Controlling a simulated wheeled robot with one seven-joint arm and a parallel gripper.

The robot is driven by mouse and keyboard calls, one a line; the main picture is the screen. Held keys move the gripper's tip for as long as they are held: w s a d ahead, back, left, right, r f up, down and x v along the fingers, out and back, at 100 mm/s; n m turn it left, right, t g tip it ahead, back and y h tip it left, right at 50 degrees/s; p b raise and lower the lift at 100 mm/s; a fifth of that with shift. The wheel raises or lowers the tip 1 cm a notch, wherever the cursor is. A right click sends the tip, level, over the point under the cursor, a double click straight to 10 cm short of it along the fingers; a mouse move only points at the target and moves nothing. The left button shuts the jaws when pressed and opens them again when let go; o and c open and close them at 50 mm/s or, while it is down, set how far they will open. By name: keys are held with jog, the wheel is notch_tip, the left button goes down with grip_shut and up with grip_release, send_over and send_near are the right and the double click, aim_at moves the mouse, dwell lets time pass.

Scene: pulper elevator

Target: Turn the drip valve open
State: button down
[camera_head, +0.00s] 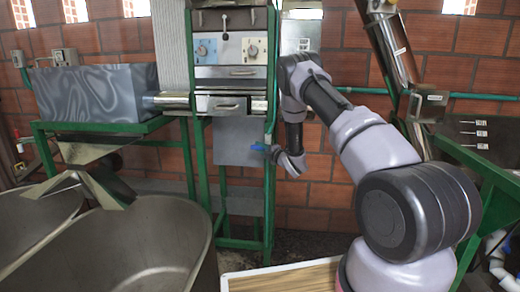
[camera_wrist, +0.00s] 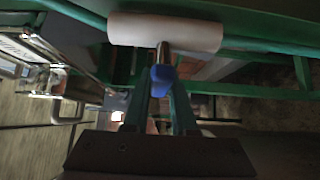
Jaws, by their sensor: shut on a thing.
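The drip valve's blue handle (camera_wrist: 163,76) is in the middle of the wrist view, on a short metal stem below a white cylindrical pipe piece. My gripper (camera_wrist: 163,92) has its two dark fingers on either side of the handle, shut on it. In the head view, the blue handle (camera_head: 258,147) is a small spot at the green frame's right leg, with my arm's end beside it. The fingers are hard to make out there. The valve's inside is hidden, so I cannot tell how far it is turned.
A machine with dials and drawers (camera_head: 232,50) stands in a green frame (camera_head: 202,165) before a brick wall. Large metal tubs (camera_head: 150,235) fill the lower left. A grey box (camera_head: 95,92) sits on a green stand. Green bars cross near my gripper.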

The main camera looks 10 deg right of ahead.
dwell(0.4)
jog(key=n+g+h, duration=0.1)
jog(key=f+n+g+h, duration=0.1)
jog(key=n+g, duration=0.1)
jog(key=shift+d+f, duration=0.15)
jog(key=shift+f, duration=0.05)
jog(key=shift+s+d+f+n+g+h, duration=0.1)
jog(key=shift+d+f+n+g+h, duration=0.2)
jog(key=shift+n+g+h, duration=0.35)
jog(key=shift+s+d+f+n+g+h, duration=0.1)
jog(key=shift+d+f+n+g+h, duration=0.2)
jog(key=shift+n+h, duration=0.65)
jog(key=shift+h, duration=0.3)
jog(key=c, duration=0.7)
grip_release()
jog(key=shift+a, duration=0.1)
jog(key=v, duration=1.1)
jog(key=shift+w, duration=0.1)
